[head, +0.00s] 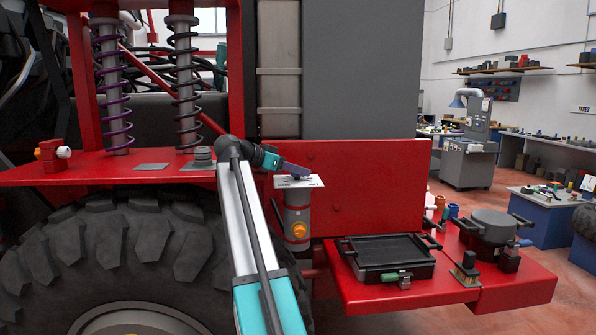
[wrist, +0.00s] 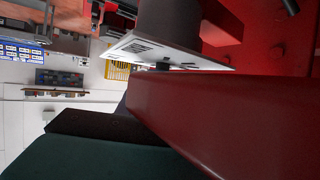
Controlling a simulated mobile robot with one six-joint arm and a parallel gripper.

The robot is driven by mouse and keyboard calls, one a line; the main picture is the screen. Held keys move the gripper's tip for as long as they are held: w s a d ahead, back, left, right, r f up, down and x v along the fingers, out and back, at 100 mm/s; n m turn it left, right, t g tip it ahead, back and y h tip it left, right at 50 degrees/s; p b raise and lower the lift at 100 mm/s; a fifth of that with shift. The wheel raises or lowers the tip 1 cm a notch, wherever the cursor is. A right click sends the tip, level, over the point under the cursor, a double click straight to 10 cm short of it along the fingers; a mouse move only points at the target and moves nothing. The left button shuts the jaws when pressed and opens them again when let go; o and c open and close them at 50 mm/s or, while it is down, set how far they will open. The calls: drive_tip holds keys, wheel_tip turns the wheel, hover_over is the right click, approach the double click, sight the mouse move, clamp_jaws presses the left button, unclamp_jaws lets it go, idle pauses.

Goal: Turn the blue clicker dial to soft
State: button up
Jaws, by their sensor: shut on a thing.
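A grey upright cylinder (head: 297,215) with an orange knob (head: 299,231) stands in front of the red truck body. A white label plate (head: 314,184) sits on its top. The plate also shows in the wrist view (wrist: 140,48), its lettering too small to read. My gripper (head: 299,170) is just above the plate, shut on the blue clicker dial there. The dial itself is mostly hidden by the fingers, and its setting cannot be read. In the wrist view the dark finger and teal part of my gripper fill the bottom left.
A red ledge (head: 110,172) and a large tyre (head: 120,255) are at left, with coil springs above. A black open case (head: 390,255) and a lidded pot (head: 490,230) stand on the red step at right. The floor beyond at right is partly clear.

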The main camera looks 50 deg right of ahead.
drive_tip(key=o, duration=1.1)
drive_tip(key=shift+s+d, duration=0.1)
drive_tip(key=shift+c, duration=0.2)
drive_tip(key=shift+w+a+r, duration=0.2)
drive_tip(key=shift+a, duration=0.45)
drive_tip(key=b+v, duration=0.2)
drive_tip(key=v, duration=1)
drive_tip(key=shift+a+r, duration=0.15)
drive_tip(key=shift+a, duration=0.05)
